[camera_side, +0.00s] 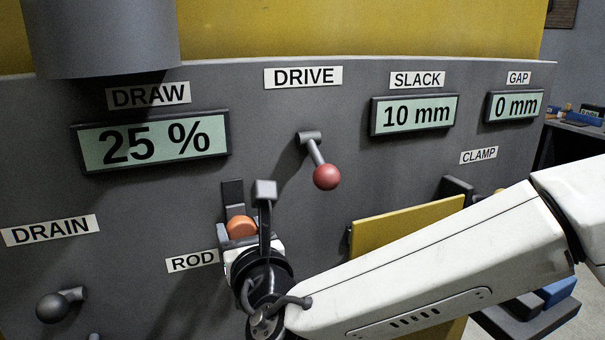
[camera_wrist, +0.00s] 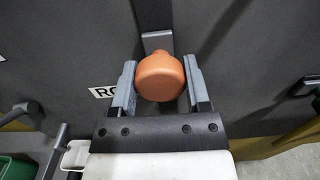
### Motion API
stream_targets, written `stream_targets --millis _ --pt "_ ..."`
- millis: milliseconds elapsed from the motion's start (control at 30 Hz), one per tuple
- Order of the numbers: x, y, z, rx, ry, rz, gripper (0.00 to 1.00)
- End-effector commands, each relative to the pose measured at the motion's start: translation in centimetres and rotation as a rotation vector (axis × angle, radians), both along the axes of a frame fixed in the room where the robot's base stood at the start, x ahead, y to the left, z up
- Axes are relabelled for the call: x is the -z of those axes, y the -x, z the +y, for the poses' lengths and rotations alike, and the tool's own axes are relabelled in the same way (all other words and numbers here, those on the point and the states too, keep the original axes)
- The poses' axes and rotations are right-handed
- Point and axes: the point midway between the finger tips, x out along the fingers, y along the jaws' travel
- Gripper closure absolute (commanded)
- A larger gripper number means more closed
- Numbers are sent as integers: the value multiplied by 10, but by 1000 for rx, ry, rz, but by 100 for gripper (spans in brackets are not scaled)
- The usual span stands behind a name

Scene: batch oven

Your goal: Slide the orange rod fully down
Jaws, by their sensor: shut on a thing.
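The orange rod knob (camera_side: 241,227) shows in the side view above the ROD label (camera_side: 192,261), in front of a dark vertical slide on the grey panel. The slide reaches above the knob. My gripper (camera_side: 250,215) is at the knob, partly hiding it and the slide below. In the wrist view the round orange knob (camera_wrist: 160,77) sits between the two fingers of my gripper (camera_wrist: 160,85), one on each side. The gripper is shut on it. A grey piece of the slide (camera_wrist: 157,41) shows just beyond the knob.
A red-ball DRIVE lever (camera_side: 326,176) sticks out up and right of the gripper. A yellow plate (camera_side: 405,235) stands to the right behind my arm. A DRAIN handle (camera_side: 55,306) is at lower left. Displays read DRAW 25 % (camera_side: 152,141), SLACK 10 mm (camera_side: 415,114) and GAP 0 mm (camera_side: 516,106).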

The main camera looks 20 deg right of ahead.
Motion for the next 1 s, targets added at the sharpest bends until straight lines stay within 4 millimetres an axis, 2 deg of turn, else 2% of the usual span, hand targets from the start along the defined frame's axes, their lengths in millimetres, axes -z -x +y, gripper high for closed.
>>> stream_targets --millis 33,500,700,1000 --pt "15 0 0 1 8 6 100" --pt "124 1 -1 0 9 9 100" --pt "153 1 -1 0 7 9 100" --pt "166 1 -1 0 5 9 100"
